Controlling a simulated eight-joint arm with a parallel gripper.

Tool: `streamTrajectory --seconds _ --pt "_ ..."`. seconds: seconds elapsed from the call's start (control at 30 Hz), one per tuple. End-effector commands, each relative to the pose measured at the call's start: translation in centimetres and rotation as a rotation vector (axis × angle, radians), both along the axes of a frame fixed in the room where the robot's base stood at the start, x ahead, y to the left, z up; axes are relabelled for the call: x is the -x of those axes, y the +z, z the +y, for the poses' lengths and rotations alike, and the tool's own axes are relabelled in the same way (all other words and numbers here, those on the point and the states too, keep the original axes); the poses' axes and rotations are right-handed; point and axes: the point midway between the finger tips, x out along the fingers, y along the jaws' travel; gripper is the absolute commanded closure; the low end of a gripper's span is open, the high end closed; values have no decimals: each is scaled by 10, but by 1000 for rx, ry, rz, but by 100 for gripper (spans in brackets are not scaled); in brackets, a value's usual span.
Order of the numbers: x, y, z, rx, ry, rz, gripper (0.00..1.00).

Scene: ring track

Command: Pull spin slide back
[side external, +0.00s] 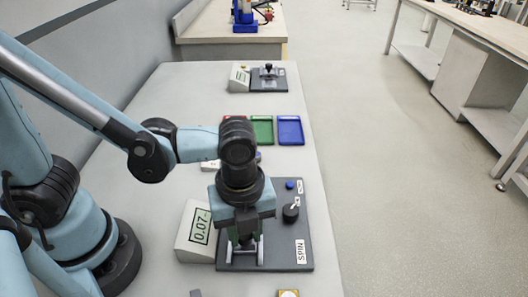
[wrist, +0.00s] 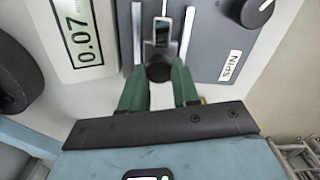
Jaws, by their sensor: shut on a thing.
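The spin unit is a dark grey plate (side external: 285,232) labelled SPIN, and it also shows in the wrist view (wrist: 212,55). In the wrist view its slide (wrist: 162,30) runs between two pale rails and carries a black knob (wrist: 159,70). My gripper (side external: 243,250) points down over the slide. Its green fingers (wrist: 160,88) are shut on the black knob, one on each side. In the side view my gripper hides most of the slide. The display (side external: 200,231) left of the plate reads 0.07.
A black dial (side external: 291,213) and a blue button (side external: 290,185) sit on the plate's right part. Green (side external: 262,130) and blue (side external: 290,130) trays lie farther back, with another slide unit (side external: 268,78) beyond. The bench's right edge is close to the plate.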

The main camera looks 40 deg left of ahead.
Motion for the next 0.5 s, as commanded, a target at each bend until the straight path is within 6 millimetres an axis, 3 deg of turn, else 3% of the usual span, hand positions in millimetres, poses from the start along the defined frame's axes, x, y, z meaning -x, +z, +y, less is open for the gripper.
streamTrajectory --seconds 0.33,0.37,0.5 --pt "5 0 -5 6 -4 2 100" --pt "5 0 -5 5 -4 3 68" --pt "5 0 -5 4 -3 3 47"
